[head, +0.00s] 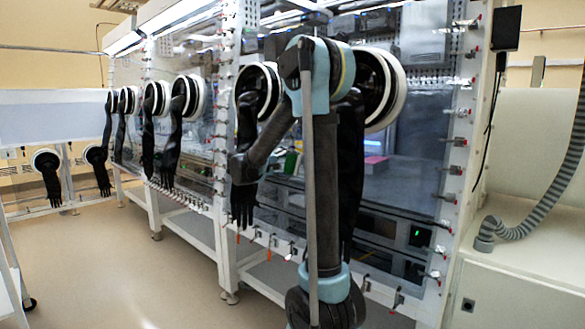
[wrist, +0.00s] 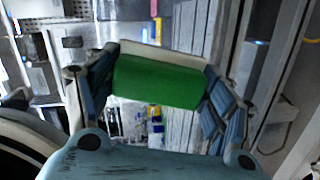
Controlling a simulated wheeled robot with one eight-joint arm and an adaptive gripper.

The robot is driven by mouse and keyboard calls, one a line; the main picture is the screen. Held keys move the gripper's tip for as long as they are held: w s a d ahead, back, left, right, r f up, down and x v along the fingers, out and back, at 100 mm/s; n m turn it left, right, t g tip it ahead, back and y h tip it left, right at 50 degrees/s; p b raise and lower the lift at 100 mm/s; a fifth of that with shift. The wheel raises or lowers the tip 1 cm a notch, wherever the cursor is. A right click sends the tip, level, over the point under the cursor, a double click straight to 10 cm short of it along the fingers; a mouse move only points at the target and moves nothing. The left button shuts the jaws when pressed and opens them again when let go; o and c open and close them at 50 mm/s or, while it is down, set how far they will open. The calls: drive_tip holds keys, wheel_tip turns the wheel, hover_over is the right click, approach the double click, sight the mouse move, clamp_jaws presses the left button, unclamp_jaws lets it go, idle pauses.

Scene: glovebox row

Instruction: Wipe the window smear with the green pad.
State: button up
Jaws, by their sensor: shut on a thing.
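The green pad (wrist: 158,82) is between the two fingers of my gripper (wrist: 160,72) in the wrist view, with a pale strip along its far edge. My gripper is shut on it. In the head view, my arm stands in front of the glovebox window (head: 415,170), and its wrist end is bent down to the left beside a black glove. A small green patch (head: 291,163) shows there, but I cannot tell whether it is the pad. I cannot make out the smear on the window. I cannot tell whether the pad touches the glass.
Round glove ports (head: 381,90) stick out from the window, and long black gloves (head: 245,150) hang down from several. Clamps and posts line the window frame (head: 459,155). A grey hose (head: 530,220) lies on the right.

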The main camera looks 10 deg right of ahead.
drive_tip(key=shift+w+a, duration=0.7)
drive_tip(key=shift+w, duration=0.2)
drive_tip(key=shift+w+a, duration=0.7)
drive_tip(key=shift+w, duration=0.15)
drive_tip(key=s+d+r, duration=0.3)
drive_tip(key=s+d, duration=0.6)
drive_tip(key=s, duration=0.2)
drive_tip(key=shift+s, duration=0.2)
idle(1.3)
drive_tip(key=shift+o, duration=0.2)
drive_tip(key=shift+w+a, duration=0.5)
drive_tip(key=shift+w, duration=0.35)
drive_tip(key=shift+w+a, duration=0.5)
drive_tip(key=shift+w, duration=0.3)
drive_tip(key=shift+w+a, duration=1.1)
drive_tip(key=shift+w, duration=0.3)
drive_tip(key=shift+w+a, duration=1.15)
drive_tip(key=shift+w, duration=0.2)
drive_tip(key=shift+w+a, duration=1.1)
drive_tip(key=shift+w, duration=0.3)
drive_tip(key=shift+c, duration=0.2)
